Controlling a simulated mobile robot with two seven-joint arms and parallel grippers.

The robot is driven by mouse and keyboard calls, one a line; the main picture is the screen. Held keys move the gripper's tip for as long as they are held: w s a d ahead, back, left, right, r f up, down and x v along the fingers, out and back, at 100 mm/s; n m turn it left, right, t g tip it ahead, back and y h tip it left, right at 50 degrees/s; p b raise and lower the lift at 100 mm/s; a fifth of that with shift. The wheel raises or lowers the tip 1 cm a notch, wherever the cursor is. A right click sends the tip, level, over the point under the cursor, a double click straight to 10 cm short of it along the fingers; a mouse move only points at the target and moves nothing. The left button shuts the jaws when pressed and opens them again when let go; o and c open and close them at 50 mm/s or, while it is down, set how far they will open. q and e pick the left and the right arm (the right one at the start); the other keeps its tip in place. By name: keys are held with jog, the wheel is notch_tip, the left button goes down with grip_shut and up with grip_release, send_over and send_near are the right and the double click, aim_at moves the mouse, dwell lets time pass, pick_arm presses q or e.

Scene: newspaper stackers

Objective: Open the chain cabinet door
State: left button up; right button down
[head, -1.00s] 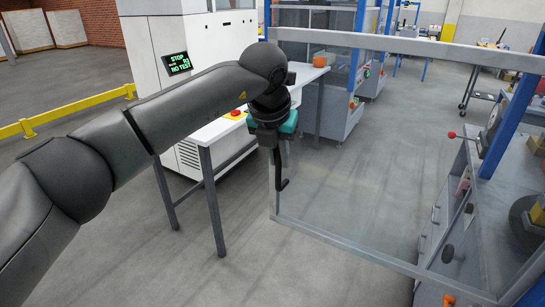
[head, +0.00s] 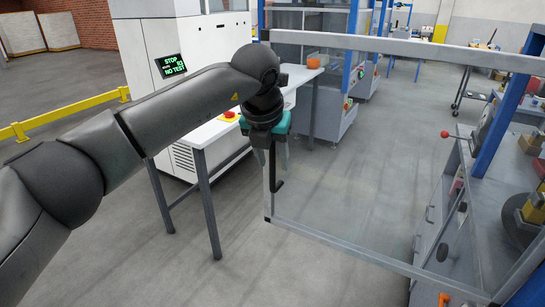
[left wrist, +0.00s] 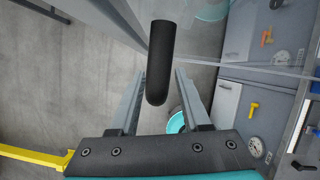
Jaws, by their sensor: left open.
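The cabinet door (head: 340,240) is a clear panel in a grey metal frame. In the head view it stands swung out from the cabinet (head: 465,215) at the right. Its black handle (head: 279,184) is on the free edge at the left. My left gripper (head: 272,188) points down at this handle. The far side of the handle is hidden. My right gripper is not in view.
A white table (head: 215,130) with a red button stands behind my left arm, beside a white machine (head: 160,40). A yellow rail (head: 60,118) is at the left. The floor under and behind the door is clear. A red-knobbed lever (head: 445,134) sits at the cabinet.

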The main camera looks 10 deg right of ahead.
pick_arm(q)
jog(key=v, duration=1.5)
